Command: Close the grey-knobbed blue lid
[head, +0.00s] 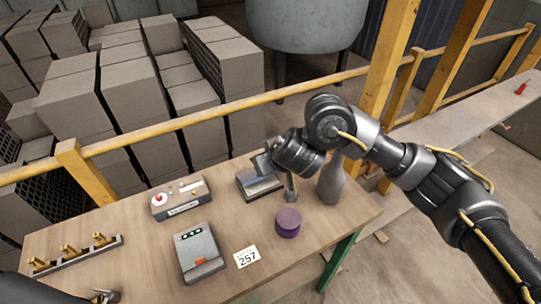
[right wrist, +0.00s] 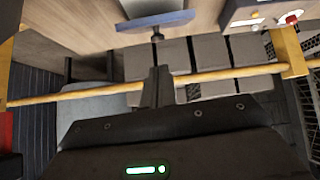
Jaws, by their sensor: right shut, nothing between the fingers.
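A dark box (head: 243,187) stands on the workbench, partly hidden behind my right gripper. A bluish panel shows at its top, probably the lid. In the right wrist view, where the scene is upside down, the blue lid (right wrist: 155,20) is seen nearly edge-on with the grey knob (right wrist: 157,37) on its near face. I cannot tell the lid's exact angle. My right gripper (head: 291,194) points down beside the box.
A purple cylinder (head: 288,222) and a grey bottle (head: 331,180) stand near the box. A yellow rail (head: 220,115) runs behind.

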